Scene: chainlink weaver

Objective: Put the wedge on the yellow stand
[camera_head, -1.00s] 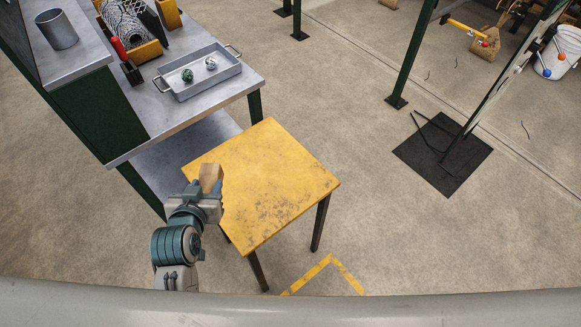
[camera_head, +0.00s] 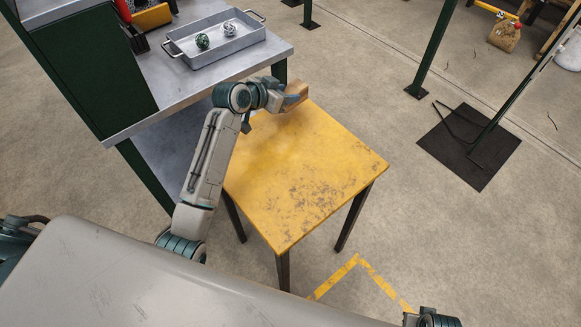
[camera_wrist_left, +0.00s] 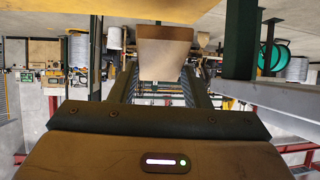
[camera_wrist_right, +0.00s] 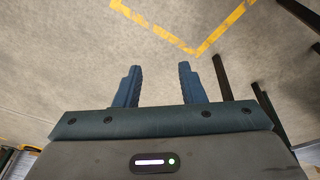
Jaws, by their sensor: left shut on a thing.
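The wedge (camera_head: 296,90) is a tan wooden block. My left gripper (camera_head: 285,97) is shut on it at the far edge of the yellow stand (camera_head: 300,180), near its back left corner. In the left wrist view the wedge (camera_wrist_left: 163,52) sits between the fingers of my left gripper (camera_wrist_left: 160,85). I cannot tell whether the wedge touches the stand's top. The stand's top is bare, yellow and scuffed, on dark legs. My right gripper (camera_wrist_right: 160,85) is open and empty, pointing at the floor in the right wrist view.
A metal workbench (camera_head: 150,110) stands left of the stand and holds a grey tray (camera_head: 215,45) with two small balls. A dark mat (camera_head: 470,148) and a green post (camera_head: 432,50) are at the right. Yellow tape (camera_head: 357,262) marks the floor in front.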

